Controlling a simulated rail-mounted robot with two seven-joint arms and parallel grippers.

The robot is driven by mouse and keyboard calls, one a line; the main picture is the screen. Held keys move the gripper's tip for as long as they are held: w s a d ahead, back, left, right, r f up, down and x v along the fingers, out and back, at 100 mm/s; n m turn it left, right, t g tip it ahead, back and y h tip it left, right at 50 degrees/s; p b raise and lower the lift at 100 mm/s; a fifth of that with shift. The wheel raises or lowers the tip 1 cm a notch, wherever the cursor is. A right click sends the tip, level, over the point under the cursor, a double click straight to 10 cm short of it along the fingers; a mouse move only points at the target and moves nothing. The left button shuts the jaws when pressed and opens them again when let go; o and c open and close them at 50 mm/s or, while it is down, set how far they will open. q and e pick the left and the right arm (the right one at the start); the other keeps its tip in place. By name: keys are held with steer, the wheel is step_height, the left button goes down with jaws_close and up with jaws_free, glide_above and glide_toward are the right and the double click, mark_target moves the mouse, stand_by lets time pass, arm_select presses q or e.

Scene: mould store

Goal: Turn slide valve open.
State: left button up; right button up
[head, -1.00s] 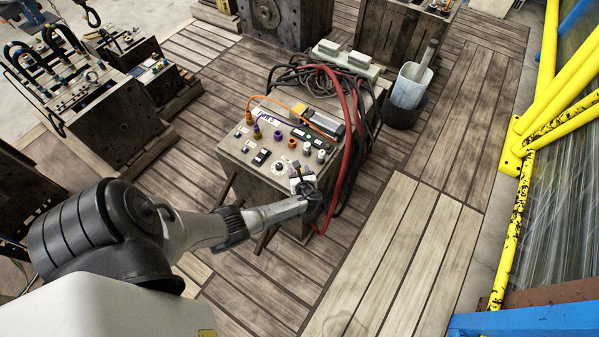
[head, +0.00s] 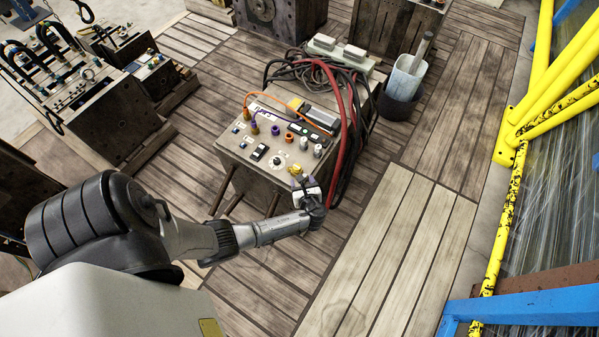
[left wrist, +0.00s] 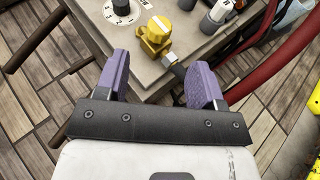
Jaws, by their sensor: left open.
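The slide valve appears to be the yellow fitting (left wrist: 155,38) with a round knob on the near right corner of the control box, joined to a dark hose or stem in the left wrist view. In the head view it shows as a small yellow spot (head: 296,169), partly hidden by my gripper. My left gripper (head: 306,184) is at that corner of the box. In the left wrist view its two purple fingers (left wrist: 165,75) are apart, with the valve beyond and between them, not touched. My right gripper is not in view.
The metal control box (head: 238,160) carries knobs, switches and sockets. A red hose (head: 349,130) and black cables hang down its right side, close to my gripper. Yellow railing (head: 506,210) runs along the right. Wooden floor in front is clear.

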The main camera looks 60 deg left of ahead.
arm_select(q)
steer(key=shift+v, duration=1.85)
